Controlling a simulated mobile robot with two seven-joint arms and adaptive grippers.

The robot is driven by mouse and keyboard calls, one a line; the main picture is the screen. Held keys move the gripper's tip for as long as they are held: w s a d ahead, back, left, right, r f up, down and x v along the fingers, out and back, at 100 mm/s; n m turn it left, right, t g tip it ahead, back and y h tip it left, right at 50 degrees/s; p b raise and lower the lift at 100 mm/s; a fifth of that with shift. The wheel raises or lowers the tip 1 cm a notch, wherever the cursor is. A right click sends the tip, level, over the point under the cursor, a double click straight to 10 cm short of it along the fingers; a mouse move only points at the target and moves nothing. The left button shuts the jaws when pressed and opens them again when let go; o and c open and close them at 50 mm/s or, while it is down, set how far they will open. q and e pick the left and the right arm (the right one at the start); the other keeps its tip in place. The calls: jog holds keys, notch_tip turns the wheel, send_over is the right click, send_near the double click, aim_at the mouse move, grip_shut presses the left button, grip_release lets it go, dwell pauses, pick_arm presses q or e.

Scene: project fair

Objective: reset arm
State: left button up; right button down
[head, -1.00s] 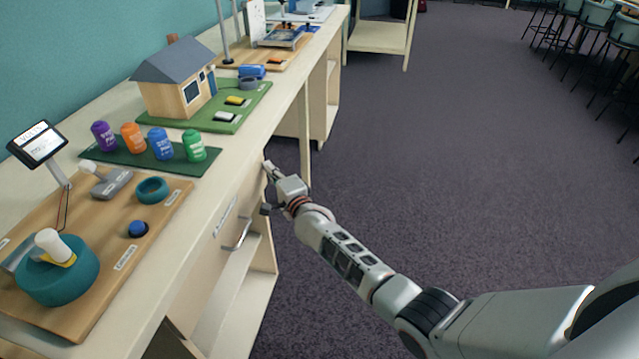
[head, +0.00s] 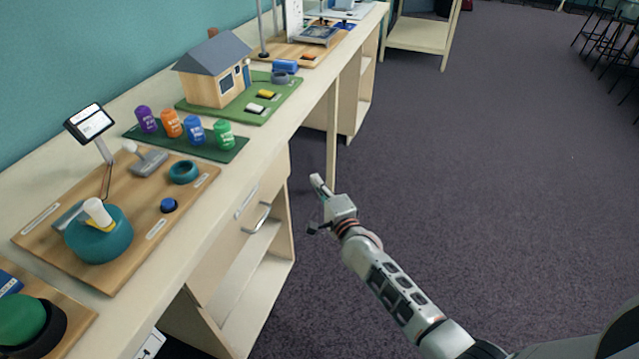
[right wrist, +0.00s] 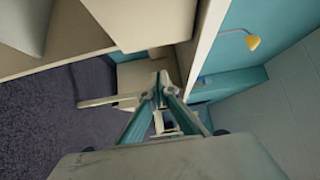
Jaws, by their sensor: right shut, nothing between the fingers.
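My right gripper (head: 317,183) is shut and empty. In the head view it hangs over the carpet, just right of the long bench and its drawer handle, apart from both. In the right wrist view the fingers of my right gripper (right wrist: 162,78) meet at their tips with nothing between them. My left gripper is not in view.
The cream bench (head: 232,195) runs along the teal wall. It bears a board with a teal knob (head: 99,234), several coloured canisters (head: 194,130), a model house (head: 215,75) and a green dome button (head: 20,320). Carpet (head: 480,170) on the right is clear; stools stand far right.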

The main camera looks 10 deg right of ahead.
jog(key=shift+s+d, duration=0.15)
jog(key=shift+s, duration=0.3)
jog(key=s+d+f+n+g+p, duration=0.1)
jog(key=s+n, duration=0.5)
jog(key=s, duration=0.7)
jog(key=s+d+f+n+g+p, duration=0.1)
jog(key=s+f+n+g, duration=0.2)
jog(key=s, duration=0.9)
jog(key=s+d+f+n+g+p, duration=0.1)
jog(key=s+f+n+g+p, duration=0.1)
jog(key=s+f+n, duration=0.5)
jog(key=s+n+g, duration=0.1)
jog(key=s+n, duration=0.3)
jog(key=s, duration=0.2)
jog(key=shift+s+d+f+h, duration=0.15)
jog(key=shift+s+d+h, duration=0.2)
jog(key=shift+d+h, duration=0.05)
